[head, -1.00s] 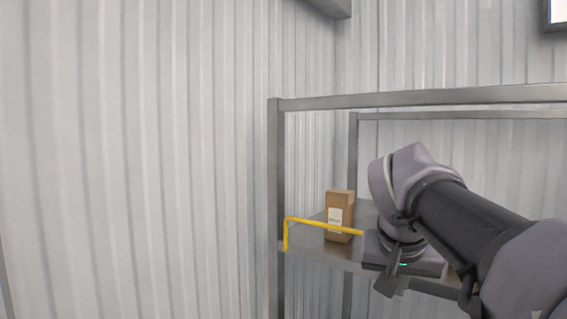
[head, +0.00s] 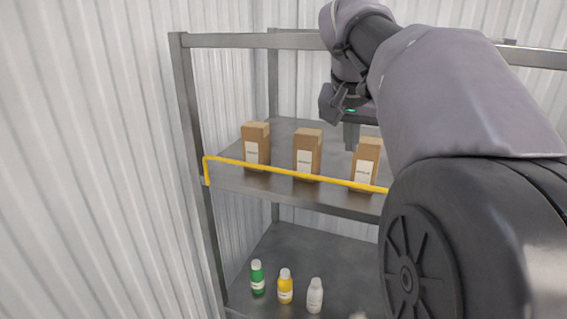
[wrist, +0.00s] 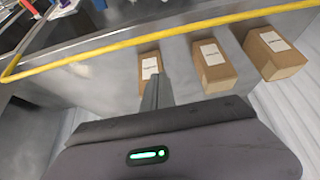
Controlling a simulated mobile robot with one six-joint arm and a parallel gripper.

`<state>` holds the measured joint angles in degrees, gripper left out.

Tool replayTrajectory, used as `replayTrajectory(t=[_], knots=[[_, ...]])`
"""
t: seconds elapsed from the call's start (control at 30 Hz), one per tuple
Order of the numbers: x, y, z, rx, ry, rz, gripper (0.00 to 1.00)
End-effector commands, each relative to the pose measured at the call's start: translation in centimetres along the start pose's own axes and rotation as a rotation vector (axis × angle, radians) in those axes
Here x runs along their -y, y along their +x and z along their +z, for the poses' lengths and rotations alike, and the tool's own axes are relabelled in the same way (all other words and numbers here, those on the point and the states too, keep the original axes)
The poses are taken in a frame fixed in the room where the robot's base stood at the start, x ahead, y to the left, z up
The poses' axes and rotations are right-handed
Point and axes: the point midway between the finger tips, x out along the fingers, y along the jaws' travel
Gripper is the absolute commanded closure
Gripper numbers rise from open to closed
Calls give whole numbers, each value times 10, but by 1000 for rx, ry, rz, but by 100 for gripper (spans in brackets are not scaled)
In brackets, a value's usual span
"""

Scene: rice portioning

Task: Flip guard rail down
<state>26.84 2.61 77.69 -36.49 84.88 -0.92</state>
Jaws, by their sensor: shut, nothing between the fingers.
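The yellow guard rail (head: 290,173) stands up along the front edge of the upper shelf, in front of the boxes. Its left end bends down to the shelf edge by the left post. In the wrist view the rail (wrist: 150,40) crosses the upper part of the picture. My gripper (head: 352,146) is shut and empty, above the upper shelf and behind the rail, near the middle and right boxes. In the wrist view its shut fingers (wrist: 156,92) point toward a box, apart from the rail. My arm hides the rail's right end in the head view.
Three brown boxes stand on the upper shelf: left (head: 256,146), middle (head: 307,154) and right (head: 366,164). Green (head: 257,279), yellow (head: 285,287) and white (head: 315,296) bottles stand on the lower shelf. A metal post (head: 193,110) and top bar (head: 250,41) frame the rack.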

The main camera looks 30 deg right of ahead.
Motion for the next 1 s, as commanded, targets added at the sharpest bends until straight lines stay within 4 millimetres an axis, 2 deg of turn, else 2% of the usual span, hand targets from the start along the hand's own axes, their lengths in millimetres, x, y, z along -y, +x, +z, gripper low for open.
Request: replayTrajectory(t=[0.03, 0.3, 0.5, 0.6, 1.0], knots=[[-1, 13, 1, 3, -1, 3, 100], [0, 70, 1, 2, -1, 2, 100], [0, 60, 28, -1, -2, 0, 100], [0, 58, 35, -1, -1, 0, 100], [0, 58, 38, -1, -1, 0, 100]])
